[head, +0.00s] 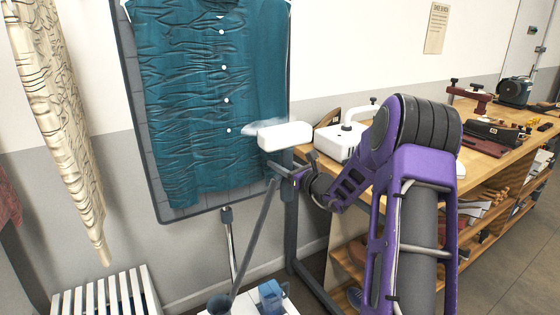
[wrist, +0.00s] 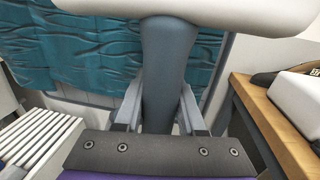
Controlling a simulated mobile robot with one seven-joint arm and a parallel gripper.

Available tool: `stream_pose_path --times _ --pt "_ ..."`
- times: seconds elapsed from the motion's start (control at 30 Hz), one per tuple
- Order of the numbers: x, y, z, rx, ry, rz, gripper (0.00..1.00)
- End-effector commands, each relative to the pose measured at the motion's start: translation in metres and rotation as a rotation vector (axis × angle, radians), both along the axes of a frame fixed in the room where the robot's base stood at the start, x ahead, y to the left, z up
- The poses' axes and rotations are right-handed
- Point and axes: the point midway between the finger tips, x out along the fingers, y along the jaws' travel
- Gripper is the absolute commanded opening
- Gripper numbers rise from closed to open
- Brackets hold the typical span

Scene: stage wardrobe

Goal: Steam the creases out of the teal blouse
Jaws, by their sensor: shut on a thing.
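The teal blouse (head: 185,110) hangs against a grey padded board (head: 133,95) in the head view. Strong creases run across its left half and middle; its right side looks smoother. In the wrist view the blouse (wrist: 75,60) shows creases behind the tool. My gripper (head: 290,172) is shut on the grey handle of the steamer head (head: 285,135), also seen in the wrist view (wrist: 162,75). The white head is in front of the blouse's lower right, with a pale steam puff (head: 252,129) at its left end. Contact with the cloth cannot be told.
A hose (head: 257,237) runs down from the handle to the steamer base (head: 268,298) on the floor. A wooden workbench (head: 395,185) with a white machine (head: 340,143) stands close on the right. A cream patterned cloth (head: 58,110) hangs left, above a white slatted stool (head: 105,295).

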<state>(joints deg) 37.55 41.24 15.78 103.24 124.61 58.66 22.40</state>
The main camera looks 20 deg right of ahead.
Motion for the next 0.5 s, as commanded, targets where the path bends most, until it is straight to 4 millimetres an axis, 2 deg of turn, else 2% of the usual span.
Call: stream_pose_path --times 0.5 --pt "0.0 0.0 -0.027 0.001 -0.002 0.0 0.0"
